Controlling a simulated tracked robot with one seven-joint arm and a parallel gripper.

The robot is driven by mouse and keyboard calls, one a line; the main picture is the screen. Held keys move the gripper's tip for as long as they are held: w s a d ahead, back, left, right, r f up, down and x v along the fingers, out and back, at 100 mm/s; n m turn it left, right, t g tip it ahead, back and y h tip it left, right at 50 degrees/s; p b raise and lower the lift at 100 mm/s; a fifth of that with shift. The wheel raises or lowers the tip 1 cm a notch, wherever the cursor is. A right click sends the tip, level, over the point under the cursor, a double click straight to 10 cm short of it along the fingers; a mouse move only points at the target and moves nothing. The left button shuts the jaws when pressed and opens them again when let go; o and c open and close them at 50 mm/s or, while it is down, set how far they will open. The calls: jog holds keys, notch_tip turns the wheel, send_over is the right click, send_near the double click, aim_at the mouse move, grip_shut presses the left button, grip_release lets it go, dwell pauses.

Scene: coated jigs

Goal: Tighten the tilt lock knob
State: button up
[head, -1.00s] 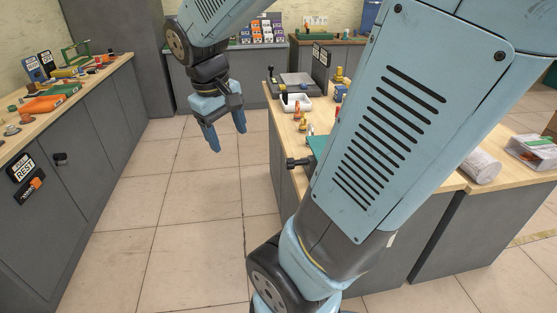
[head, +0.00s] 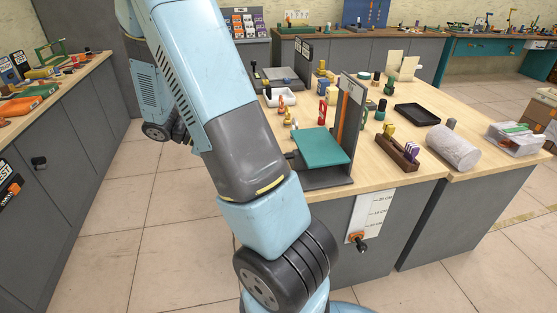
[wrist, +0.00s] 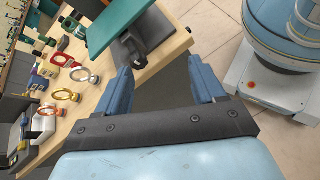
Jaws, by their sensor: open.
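A teal tilting plate (head: 320,147) stands on a dark jig at the near left corner of the wooden bench. Its black tilt lock knob (head: 291,155) sticks out at the left side, partly hidden by my arm in the head view. In the wrist view the teal plate (wrist: 110,22) is at the top, with the black knob (wrist: 135,55) below it at the bench edge. My gripper (wrist: 160,68) is open and empty. The knob appears near the left fingertip, with no clear grip on it. My gripper is hidden in the head view.
A scale plate (head: 366,213) with a second black knob (head: 360,243) is on the bench front. Red, yellow and other small fixtures, a black tray (head: 416,115) and a grey roll (head: 453,148) crowd the bench top. The floor (head: 150,215) to the left is clear.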

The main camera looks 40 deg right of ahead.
jog(key=w+d+f+n+g+h, duration=0.1)
jog(key=w+d+f+n+h, duration=0.15)
jog(key=f, duration=0.25)
jog(key=w+d+f+n+g+h, duration=0.1)
jog(key=d+f+n+h, duration=0.15)
jog(key=f, duration=0.25)
jog(key=shift+m+h, duration=0.4)
jog(key=x, duration=1.3)
jog(key=shift+s+d, duration=0.1)
